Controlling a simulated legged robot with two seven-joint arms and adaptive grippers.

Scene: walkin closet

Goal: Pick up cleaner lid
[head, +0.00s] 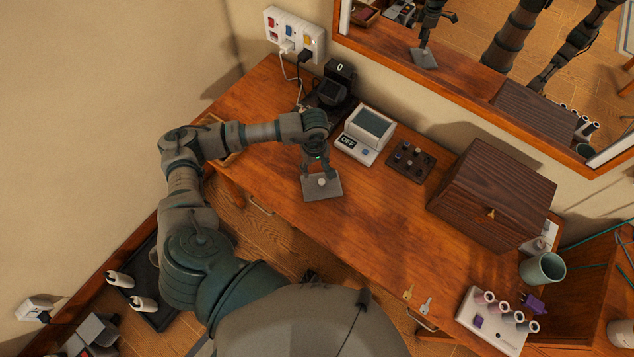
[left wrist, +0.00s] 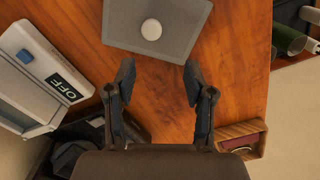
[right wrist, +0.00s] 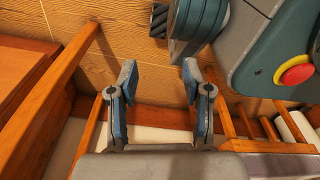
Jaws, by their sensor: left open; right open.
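The cleaner lid, a flat grey plate (head: 333,190) with a round white knob (head: 322,182), lies on the wooden table near its front edge. The lid also shows at the top of the left wrist view (left wrist: 181,20), its knob (left wrist: 151,29) beyond my fingertips. My left gripper (head: 319,171) is open and empty, pointing down over the lid; whether a finger touches it I cannot tell. The cleaner (head: 364,136), a white box with a grey-green top and an OFF display, stands behind it. My right gripper (right wrist: 160,75) is open and empty, away from the table.
A black device (head: 333,88) stands left of the cleaner. A dark tray with knobs (head: 411,160) and a large wooden box (head: 492,194) stand to the right. Keys (head: 426,305), a spool holder (head: 485,330) and a cup (head: 541,268) are farther right. A mirror (head: 480,70) hangs behind.

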